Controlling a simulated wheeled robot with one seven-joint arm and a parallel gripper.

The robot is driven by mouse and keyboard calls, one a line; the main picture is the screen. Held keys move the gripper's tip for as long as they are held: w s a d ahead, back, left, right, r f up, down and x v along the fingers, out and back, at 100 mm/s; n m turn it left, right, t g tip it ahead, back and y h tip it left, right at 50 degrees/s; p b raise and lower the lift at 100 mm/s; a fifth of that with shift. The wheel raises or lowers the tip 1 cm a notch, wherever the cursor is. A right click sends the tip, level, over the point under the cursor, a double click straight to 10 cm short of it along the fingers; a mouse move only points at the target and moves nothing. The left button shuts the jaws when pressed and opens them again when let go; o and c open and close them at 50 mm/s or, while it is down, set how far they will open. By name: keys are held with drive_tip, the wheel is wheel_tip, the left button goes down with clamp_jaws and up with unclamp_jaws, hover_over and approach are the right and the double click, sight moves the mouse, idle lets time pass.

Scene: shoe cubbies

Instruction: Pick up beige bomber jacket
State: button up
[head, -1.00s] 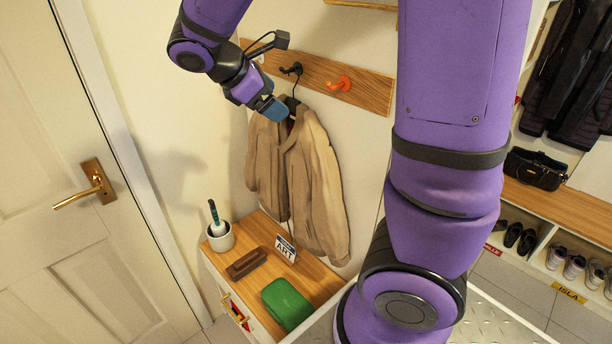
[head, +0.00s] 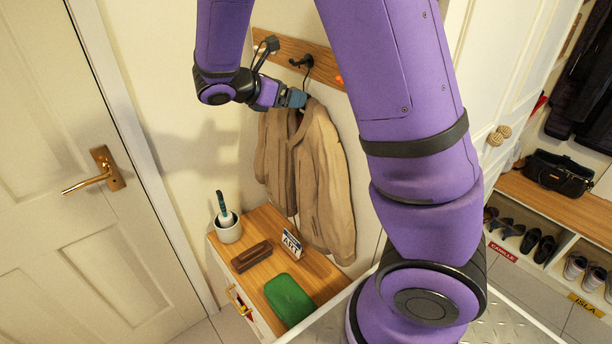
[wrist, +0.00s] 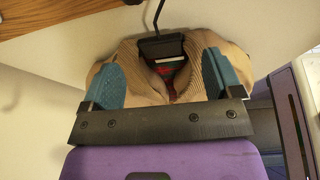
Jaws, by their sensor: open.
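The beige bomber jacket (head: 322,172) hangs on a dark hanger from a black hook (head: 304,62) on the wooden wall rail. My gripper (head: 292,98) is at the jacket's collar, just below the hook. In the wrist view the two blue fingers of my gripper (wrist: 166,82) are spread wide, one on each side of the collar. The jacket (wrist: 205,42) fills the space beyond them, with the dark hanger neck (wrist: 161,46) and a small label between the fingers. Whether the fingers touch the cloth I cannot tell.
Below the jacket a wooden-topped cabinet (head: 262,268) holds a white cup (head: 228,230), a brown brush (head: 252,256), a green case (head: 290,299) and a small sign (head: 291,244). A door (head: 55,200) stands at left. Shoe cubbies (head: 545,225) are at right.

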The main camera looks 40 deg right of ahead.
sight(301, 111)
drive_tip(key=shift+x, duration=2.55)
clamp_jaws()
